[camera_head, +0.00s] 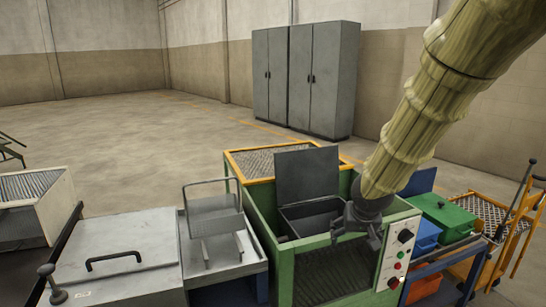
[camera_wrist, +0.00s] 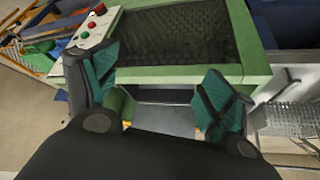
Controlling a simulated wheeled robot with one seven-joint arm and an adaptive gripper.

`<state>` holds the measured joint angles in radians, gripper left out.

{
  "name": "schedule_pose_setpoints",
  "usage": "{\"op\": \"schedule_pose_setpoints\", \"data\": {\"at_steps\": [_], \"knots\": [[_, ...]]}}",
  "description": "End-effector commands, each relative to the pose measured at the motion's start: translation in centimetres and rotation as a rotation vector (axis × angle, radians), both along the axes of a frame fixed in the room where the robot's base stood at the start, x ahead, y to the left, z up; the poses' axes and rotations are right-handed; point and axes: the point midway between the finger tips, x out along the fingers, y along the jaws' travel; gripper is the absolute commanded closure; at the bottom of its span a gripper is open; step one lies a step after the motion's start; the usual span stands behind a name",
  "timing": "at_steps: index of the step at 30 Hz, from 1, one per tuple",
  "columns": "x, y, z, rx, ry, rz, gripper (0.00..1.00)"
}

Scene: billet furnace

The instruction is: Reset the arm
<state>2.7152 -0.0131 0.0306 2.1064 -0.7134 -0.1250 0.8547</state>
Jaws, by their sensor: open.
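My gripper (camera_head: 357,232) hangs at the end of my arm, which comes down from the upper right in the head view. It is over the green-framed machine (camera_head: 257,208), close to its control panel (camera_head: 398,250). In the wrist view, the two teal-padded fingers of my gripper (camera_wrist: 158,92) stand wide apart with nothing between them. Behind them show the machine's green frame (camera_wrist: 185,75) and dark mesh (camera_wrist: 180,40). Whether my gripper touches the machine cannot be told.
The machine's grey lid (camera_head: 307,174) stands upright over an open bin. A grey bench with a handled cover (camera_head: 115,258) and a wire basket (camera_head: 213,212) is at left. Green box (camera_head: 446,215), blue bin (camera_head: 424,236) and orange cart (camera_head: 527,228) are at right. Floor behind is clear before grey cabinets (camera_head: 322,80).

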Motion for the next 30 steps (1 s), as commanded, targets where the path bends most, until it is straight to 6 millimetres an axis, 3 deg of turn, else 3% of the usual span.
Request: {"op": "schedule_pose_setpoints", "data": {"at_steps": [11, 17, 23, 30], "knots": [[-1.9, 0.5, -5.6, 0.037, 0.062, 0.025, 0.17], [-3.6, 1.0, -9.8, 0.065, 0.105, 0.044, 0.17], [-7.0, 1.8, -16.3, 0.106, 0.173, 0.067, 0.17], [-12.8, 2.4, -24.4, 0.148, 0.252, 0.085, 0.17]]}}
